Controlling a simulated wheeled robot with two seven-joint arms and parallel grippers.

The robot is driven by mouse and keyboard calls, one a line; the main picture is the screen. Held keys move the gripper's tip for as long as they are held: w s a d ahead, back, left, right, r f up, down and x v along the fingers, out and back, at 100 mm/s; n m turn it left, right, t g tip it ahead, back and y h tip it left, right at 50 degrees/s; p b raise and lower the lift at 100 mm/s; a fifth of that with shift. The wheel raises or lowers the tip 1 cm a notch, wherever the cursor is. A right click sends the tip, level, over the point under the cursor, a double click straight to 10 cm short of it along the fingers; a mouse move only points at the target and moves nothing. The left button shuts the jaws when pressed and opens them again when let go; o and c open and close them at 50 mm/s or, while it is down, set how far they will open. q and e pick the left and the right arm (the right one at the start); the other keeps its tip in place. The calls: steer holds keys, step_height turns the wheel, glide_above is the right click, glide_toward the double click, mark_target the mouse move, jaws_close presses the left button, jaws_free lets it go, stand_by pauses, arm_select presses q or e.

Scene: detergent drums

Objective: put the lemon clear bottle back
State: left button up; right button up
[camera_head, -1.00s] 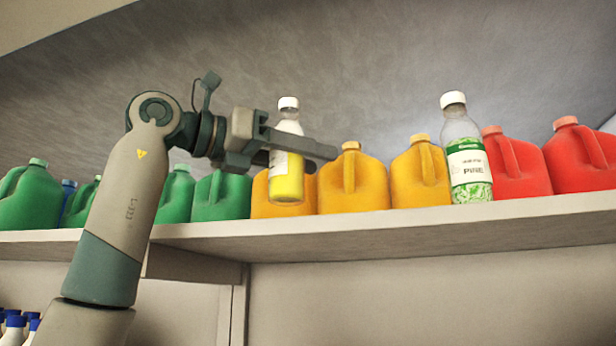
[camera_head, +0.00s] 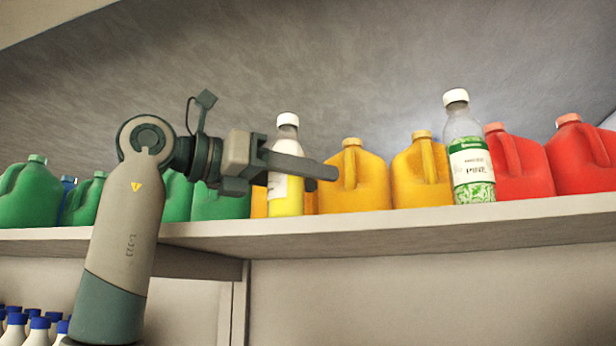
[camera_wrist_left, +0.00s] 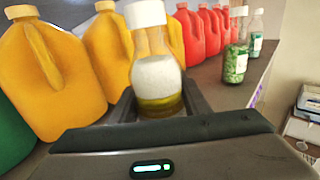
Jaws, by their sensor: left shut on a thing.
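The lemon clear bottle (camera_head: 285,200) has a white cap, a white label and yellow liquid low in it. It stands upright at the shelf's front, before the yellow jugs. My left gripper (camera_head: 300,168) is shut on it, with one finger across its front in the head view. In the left wrist view the bottle (camera_wrist_left: 157,80) sits between the fingers of the gripper (camera_wrist_left: 160,108). The shelf (camera_head: 400,226) is under it; its base looks at or very near the shelf surface. My right gripper is not in view.
Yellow jugs (camera_head: 353,180) stand behind and right of the bottle, green jugs (camera_head: 30,195) to the left, red jugs (camera_head: 578,158) to the right. A green-labelled pine bottle (camera_head: 468,150) stands at the front edge. Blue-capped bottles (camera_head: 38,325) are below left.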

arm_select(q)
steer(key=o, duration=1.3)
steer(key=shift+r, duration=0.1)
steer(key=shift+s+a, duration=0.15)
steer(key=shift+a, duration=0.3)
steer(key=b+v, duration=0.4)
steer(key=v, duration=0.5)
steer(key=shift+s+a+b, duration=0.15)
steer(key=shift+a+b, duration=0.15)
steer(key=shift+b, duration=0.1)
steer(key=shift+s+a, duration=0.35)
steer(key=shift+a, duration=0.3)
